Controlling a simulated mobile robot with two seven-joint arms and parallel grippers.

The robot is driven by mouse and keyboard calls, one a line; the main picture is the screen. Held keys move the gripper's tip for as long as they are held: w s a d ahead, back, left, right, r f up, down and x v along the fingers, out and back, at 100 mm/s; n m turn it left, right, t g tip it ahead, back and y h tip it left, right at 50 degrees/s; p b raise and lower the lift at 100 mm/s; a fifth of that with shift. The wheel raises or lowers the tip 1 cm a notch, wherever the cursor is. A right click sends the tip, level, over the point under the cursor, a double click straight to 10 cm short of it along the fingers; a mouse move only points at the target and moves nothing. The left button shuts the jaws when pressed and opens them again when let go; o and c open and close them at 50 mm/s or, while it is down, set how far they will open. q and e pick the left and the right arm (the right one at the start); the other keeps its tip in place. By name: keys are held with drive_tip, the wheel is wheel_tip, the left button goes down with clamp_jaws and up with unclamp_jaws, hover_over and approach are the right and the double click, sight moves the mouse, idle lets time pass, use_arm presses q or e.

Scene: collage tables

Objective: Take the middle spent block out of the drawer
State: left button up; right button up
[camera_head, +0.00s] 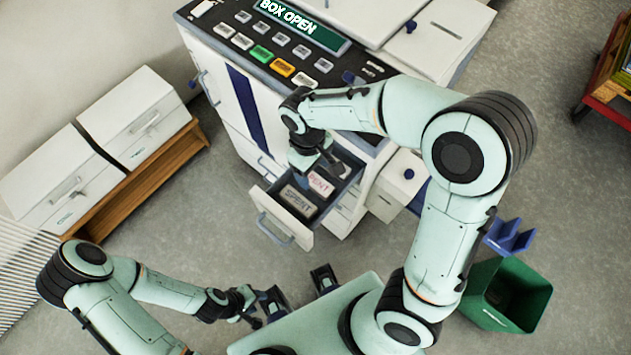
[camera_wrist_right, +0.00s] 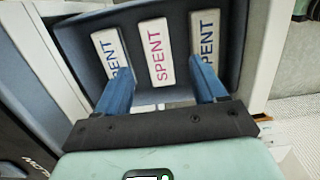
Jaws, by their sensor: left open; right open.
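The open drawer (camera_head: 284,222) juts from the machine's front and holds white blocks lettered SPENT. In the right wrist view three lie side by side: the left block (camera_wrist_right: 109,50), the middle block (camera_wrist_right: 154,50) with pink-red letters, and the right block (camera_wrist_right: 206,32); the outer two have dark blue letters. My right gripper (camera_wrist_right: 162,88) is open and empty, its blue fingers to either side of the middle block's near end, overlapping the outer blocks in view. I cannot tell its height above them. In the head view it hangs over the drawer (camera_head: 316,158). My left gripper (camera_head: 262,307) is open, low at front left.
The machine (camera_head: 225,95) has a button panel and a BOX OPEN display (camera_head: 303,24). White cabinets (camera_head: 135,115) stand on a wooden bench at left. A green bin (camera_head: 508,293) stands at lower right, beside a blue holder (camera_head: 510,238). Floor left of the drawer is clear.

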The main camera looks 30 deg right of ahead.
sight(316, 181)
wheel_tip(316, 181, down, 6)
drive_tip(key=shift+d+r+b, duration=0.15)
drive_tip(key=shift+b, duration=0.15)
drive_tip(key=c, duration=1.1)
drive_tip(key=shift+r, duration=0.1)
drive_tip(key=shift+c, duration=0.2)
